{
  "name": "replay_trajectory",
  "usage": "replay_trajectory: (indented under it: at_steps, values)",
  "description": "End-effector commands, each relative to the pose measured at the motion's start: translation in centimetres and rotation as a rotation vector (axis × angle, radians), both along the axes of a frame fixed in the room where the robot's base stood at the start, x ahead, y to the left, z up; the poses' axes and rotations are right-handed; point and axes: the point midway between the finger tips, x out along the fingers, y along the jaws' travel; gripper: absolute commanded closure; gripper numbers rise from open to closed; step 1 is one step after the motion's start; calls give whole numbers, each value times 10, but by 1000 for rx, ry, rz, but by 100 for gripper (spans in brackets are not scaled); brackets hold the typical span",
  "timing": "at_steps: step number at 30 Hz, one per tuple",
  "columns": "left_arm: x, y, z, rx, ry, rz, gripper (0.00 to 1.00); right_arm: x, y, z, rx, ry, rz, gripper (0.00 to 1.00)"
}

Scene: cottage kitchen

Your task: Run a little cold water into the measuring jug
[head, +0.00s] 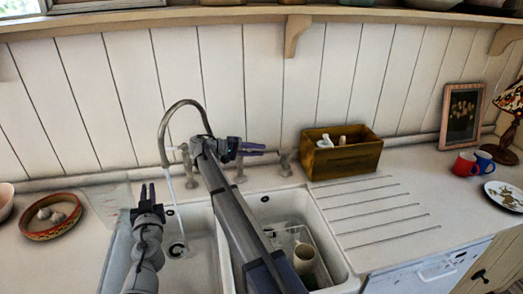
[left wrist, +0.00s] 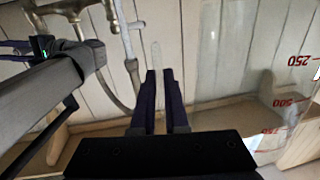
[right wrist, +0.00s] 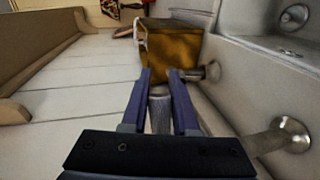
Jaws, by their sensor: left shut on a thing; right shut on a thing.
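The clear measuring jug (head: 112,203), faint in the head view, is at the left edge of the left sink; its red markings and wall show in the left wrist view (left wrist: 290,100). My left gripper (head: 147,190) is shut on the jug's clear handle (left wrist: 157,62). A curved metal spout (head: 163,125) runs a thin water stream (head: 171,190) into the left sink, right of the jug. My right gripper (head: 262,151) is shut on a metal tap handle (right wrist: 160,108) behind the sinks. I cannot tell whether the jug holds water.
The right sink (head: 335,265) holds a rack with a beige cup. A wooden box (head: 345,158) stands on the counter right of the taps. A bowl (head: 50,216) sits at left. Red and blue mugs (head: 465,163) and a plate are at far right. The ribbed drainer (head: 380,215) is clear.

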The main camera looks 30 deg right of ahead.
Motion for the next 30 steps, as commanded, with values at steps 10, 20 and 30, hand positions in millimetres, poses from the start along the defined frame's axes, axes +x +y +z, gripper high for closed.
replay_trajectory:
  at_steps: [10, 20, 30]
  values:
    - [0, 0, 0, 1, 0, 0, 100, 2, 5, 0, 1, -1, -9, 100]
    - [0, 0, 0, 1, 0, 0, 100, 2, 4, 0, 0, -1, -9, 61]
    - [0, 0, 0, 1, 0, 0, 100, 2, 4, 0, 0, -1, -9, 42]
